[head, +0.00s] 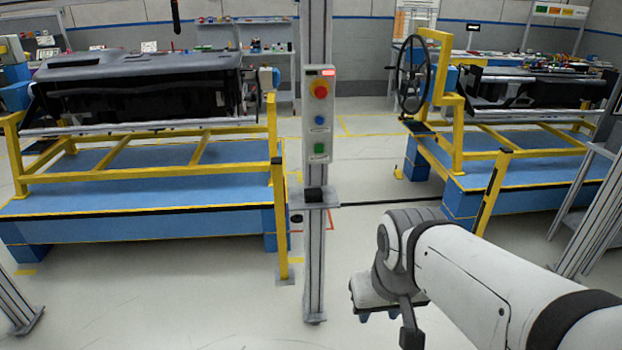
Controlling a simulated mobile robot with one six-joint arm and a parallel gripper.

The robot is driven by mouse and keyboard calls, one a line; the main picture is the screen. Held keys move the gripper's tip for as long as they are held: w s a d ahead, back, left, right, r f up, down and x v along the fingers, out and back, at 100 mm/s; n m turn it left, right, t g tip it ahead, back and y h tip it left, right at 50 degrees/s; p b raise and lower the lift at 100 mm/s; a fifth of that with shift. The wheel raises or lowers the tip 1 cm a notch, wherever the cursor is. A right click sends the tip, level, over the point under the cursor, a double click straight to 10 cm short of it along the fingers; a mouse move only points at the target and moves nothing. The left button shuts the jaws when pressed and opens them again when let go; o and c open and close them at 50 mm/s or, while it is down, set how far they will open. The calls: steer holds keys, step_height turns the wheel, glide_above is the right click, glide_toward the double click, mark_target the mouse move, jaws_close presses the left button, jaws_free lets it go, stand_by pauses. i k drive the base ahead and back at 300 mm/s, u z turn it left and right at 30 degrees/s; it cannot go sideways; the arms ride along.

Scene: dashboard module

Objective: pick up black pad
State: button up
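A small black block (315,195), which looks like the black pad, sits on a grey bracket (328,199) on the upright metal post, below the button box. My gripper (380,314) hangs at the end of my white and grey arm, low and to the right of the post. It is apart from the black block. Its fingers are mostly hidden behind my wrist, so I cannot tell how far apart they are.
The metal post (315,254) carries a button box (319,115). A blue platform with a yellow frame (140,200) bears a black dashboard (140,85) on the left. Another blue platform (525,155) stands right. Pale floor (180,300) is free in front.

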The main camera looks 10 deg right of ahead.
mark_target(311, 196)
steer(key=u, duration=0.15)
steer(key=i, duration=0.9)
steer(key=z, duration=0.05)
